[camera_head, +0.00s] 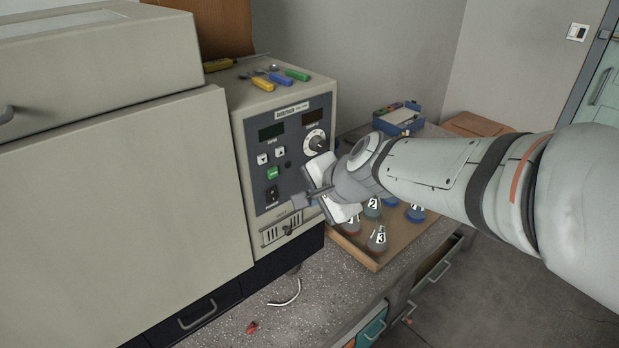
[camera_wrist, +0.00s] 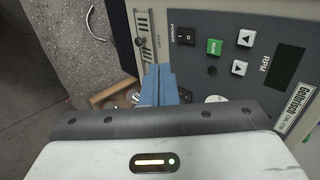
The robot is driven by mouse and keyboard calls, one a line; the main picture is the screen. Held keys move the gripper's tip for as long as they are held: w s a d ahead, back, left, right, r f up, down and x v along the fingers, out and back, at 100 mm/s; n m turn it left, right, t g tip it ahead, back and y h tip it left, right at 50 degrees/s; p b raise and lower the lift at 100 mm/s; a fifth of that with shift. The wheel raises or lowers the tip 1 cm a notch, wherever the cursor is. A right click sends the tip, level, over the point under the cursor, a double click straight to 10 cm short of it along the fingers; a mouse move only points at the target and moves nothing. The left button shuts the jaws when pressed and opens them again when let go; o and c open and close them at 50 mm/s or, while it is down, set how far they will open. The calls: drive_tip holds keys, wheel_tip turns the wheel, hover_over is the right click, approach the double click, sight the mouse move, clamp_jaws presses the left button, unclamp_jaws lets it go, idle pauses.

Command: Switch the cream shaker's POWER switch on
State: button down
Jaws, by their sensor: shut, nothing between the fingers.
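The cream shaker (camera_head: 110,165) stands at the left, with a dark control panel on its narrow front face. Its black POWER rocker switch (camera_head: 272,195) sits low on the panel, below the green RUN button (camera_head: 272,173) and above the slotted VENT. In the wrist view the POWER switch (camera_wrist: 185,36) shows next to the green RUN button (camera_wrist: 215,47). My gripper (camera_head: 300,201) is in front of the panel, right of the switch. In the wrist view its blue-grey fingers (camera_wrist: 160,82) are together and empty, a little apart from the switch. Which way the rocker is pressed is too small to tell.
Screwdrivers (camera_head: 280,78) lie on top of the shaker. A wooden tray (camera_head: 375,265) with numbered flasks stands to the right, below my arm, and a blue box (camera_head: 399,118) behind it. A curved handle-like piece (camera_head: 286,293) and a red bit (camera_head: 252,327) lie on the bench.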

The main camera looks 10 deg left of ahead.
sight(272, 195)
drive_tip(key=shift+w+a+r+x, duration=0.2)
drive_tip(key=shift+a+r+x, duration=0.1)
drive_tip(key=shift+x, duration=1.7)
drive_tip(key=shift+w+a+r+x, duration=0.2)
drive_tip(key=shift+r+x, duration=0.1)
drive_tip(key=shift+x, duration=1.7)
drive_tip(key=shift+w+a+r+x, duration=0.2)
drive_tip(key=shift+w+r+x, duration=0.1)
drive_tip(key=shift+x, duration=1.7)
drive_tip(key=shift+f, duration=0.1)
drive_tip(key=shift+a+f+b, duration=0.1)
drive_tip(key=shift+f+b, duration=0.2)
drive_tip(key=shift+b, duration=0.85)
drive_tip(key=shift+r, duration=0.35)
drive_tip(key=shift+p, duration=0.3)
